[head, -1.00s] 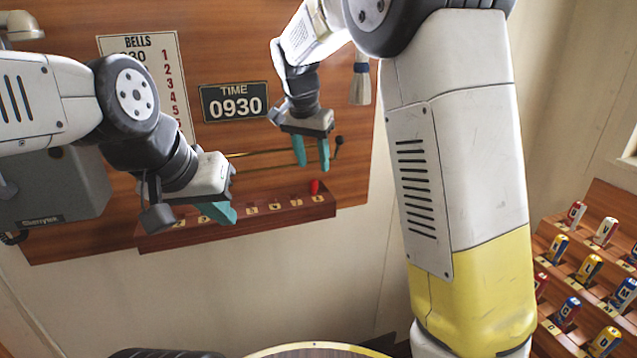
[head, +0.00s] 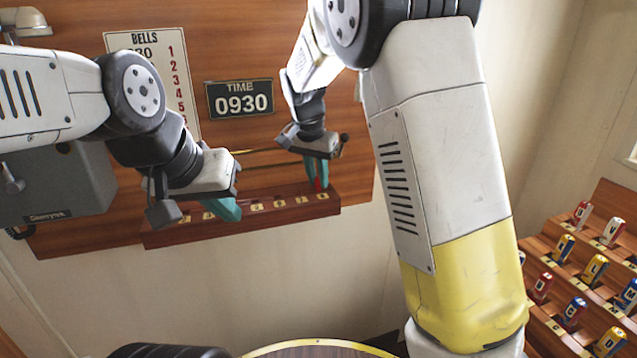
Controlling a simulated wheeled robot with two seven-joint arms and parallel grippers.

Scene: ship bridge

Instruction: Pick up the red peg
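The red peg (head: 318,184) stands at the right end of a wooden rail (head: 290,215) with small numbered plates, fixed to the wall panel. My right gripper (head: 317,180) points down at the peg, its teal fingers on either side of it and hiding most of it. I cannot tell whether the fingers press on the peg or are still apart from it. My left gripper (head: 226,209) hangs in front of the left part of the rail, away from the peg. Its fingers overlap in this view, so its opening is unclear.
A bells board (head: 150,42) and a time plate (head: 239,98) reading 0930 hang above the rail. A grey box (head: 60,185) is at the left. A stepped wooden rack (head: 612,204) with several labelled coloured pieces stands at the right. A round table edge (head: 320,343) shows below.

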